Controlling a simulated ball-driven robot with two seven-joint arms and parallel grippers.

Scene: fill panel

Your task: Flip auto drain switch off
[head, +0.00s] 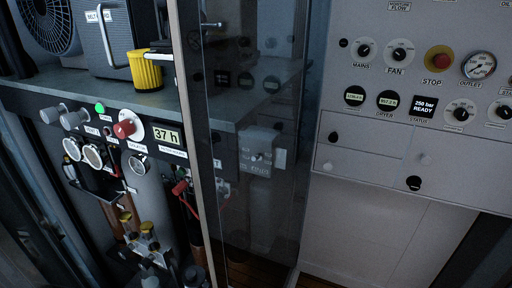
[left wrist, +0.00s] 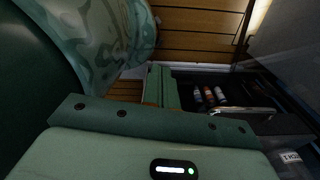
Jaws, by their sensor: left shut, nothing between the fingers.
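No label in the head view can be read as auto drain, so I cannot tell which control is that switch. Neither gripper shows in the head view, and my right gripper is in no view.
The left panel has a red knob (head: 124,129), a "37 h" display (head: 166,136) and several gauges. The right panel has mains and fan knobs, a red stop button (head: 438,59) and a "250 bar ready" display (head: 424,106). The left wrist view shows several small bottles (left wrist: 209,96) in a dark compartment.

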